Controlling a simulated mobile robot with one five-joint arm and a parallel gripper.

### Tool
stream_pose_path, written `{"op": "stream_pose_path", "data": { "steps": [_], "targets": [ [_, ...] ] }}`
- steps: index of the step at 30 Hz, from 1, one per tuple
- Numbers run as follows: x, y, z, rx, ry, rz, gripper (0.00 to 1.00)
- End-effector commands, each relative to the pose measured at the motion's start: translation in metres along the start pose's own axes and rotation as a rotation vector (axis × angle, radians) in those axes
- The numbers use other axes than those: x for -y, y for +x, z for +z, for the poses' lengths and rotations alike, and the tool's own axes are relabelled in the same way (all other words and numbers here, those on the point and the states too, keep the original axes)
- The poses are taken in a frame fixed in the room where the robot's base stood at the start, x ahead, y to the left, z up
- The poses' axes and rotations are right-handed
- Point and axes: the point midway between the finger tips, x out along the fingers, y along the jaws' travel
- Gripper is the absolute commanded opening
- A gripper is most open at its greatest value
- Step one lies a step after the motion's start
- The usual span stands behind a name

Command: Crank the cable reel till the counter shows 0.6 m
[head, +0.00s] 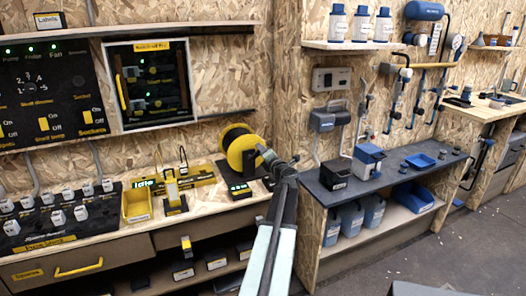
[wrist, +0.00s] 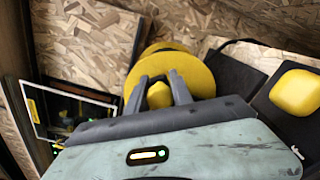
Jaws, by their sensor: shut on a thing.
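The cable reel (head: 241,150) is a yellow disc with a dark hub, standing on the wooden bench in the head view. A small dark box with a green lit display (head: 238,188) sits in front of it; its digits are too small to read. My gripper (head: 268,157) reaches the right side of the reel. In the wrist view the yellow reel (wrist: 195,72) lies just behind my gripper (wrist: 162,82), whose two grey fingers are shut on a yellow knob (wrist: 159,95), the reel's crank handle.
A glass-fronted cabinet (head: 150,82) hangs above. A dark shelf (head: 400,172) with a blue-and-white box (head: 367,160) lies to the right. Open floor shows at lower right.

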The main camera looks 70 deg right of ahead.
Motion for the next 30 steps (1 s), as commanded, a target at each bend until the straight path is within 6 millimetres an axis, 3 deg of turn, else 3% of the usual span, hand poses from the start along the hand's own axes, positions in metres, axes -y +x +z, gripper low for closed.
{"op": "stream_pose_path", "data": {
  "steps": [8, 9, 10, 22, 26, 30],
  "targets": [
    [0.005, -0.001, 0.005, -0.001, -0.007, -0.004, 0.00],
    [0.006, -0.002, 0.006, 0.000, -0.007, -0.005, 0.38],
    [0.006, -0.002, 0.007, 0.002, -0.007, -0.005, 0.46],
    [0.008, -0.008, 0.011, 0.010, -0.005, -0.009, 0.47],
    [0.008, -0.025, 0.010, 0.010, -0.005, -0.009, 0.47],
    [0.007, -0.053, 0.009, 0.010, -0.005, -0.009, 0.47]
  ]
}}
